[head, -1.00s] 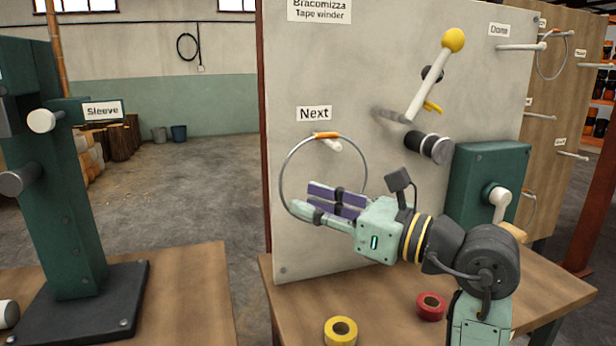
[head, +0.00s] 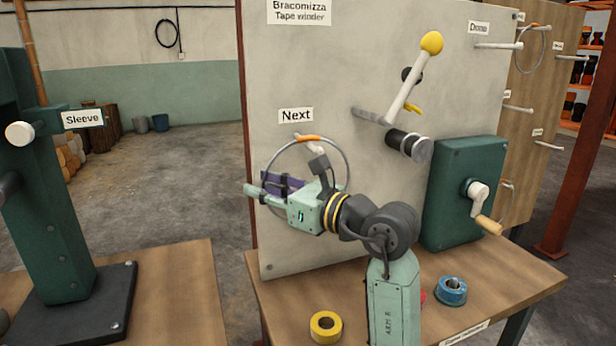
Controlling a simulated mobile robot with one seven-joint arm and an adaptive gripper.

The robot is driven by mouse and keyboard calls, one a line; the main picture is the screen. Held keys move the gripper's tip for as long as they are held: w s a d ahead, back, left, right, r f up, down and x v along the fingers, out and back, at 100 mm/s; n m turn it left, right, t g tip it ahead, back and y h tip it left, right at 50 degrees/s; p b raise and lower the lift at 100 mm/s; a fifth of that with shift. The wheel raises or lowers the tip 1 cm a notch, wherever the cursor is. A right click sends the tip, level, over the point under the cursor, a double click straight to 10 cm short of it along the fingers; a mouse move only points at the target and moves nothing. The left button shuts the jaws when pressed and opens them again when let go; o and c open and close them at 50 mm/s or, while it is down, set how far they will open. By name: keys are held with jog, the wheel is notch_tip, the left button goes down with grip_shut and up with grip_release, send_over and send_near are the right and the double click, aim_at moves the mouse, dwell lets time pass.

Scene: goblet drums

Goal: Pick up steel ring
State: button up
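The steel ring (head: 347,165) is a thin grey hoop with an orange band at its top. It hangs from the white peg under the "Next" label on the pale board. My gripper (head: 262,187) reaches in from the right and overlaps the ring's lower left part in the head view. Its purple finger pads and pale green finger show there. The fingers partly hide the ring's lower side. I cannot tell whether they touch it or whether they are open or shut.
The board (head: 330,60) carries a yellow-knobbed lever (head: 415,80) and a black spool (head: 403,143). A green crank box (head: 455,180) stands right of my arm. Yellow tape (head: 326,326) and blue tape (head: 452,290) lie on the bench.

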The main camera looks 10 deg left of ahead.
jog(key=shift+c, duration=0.6)
grip_shut()
dwell(0.5)
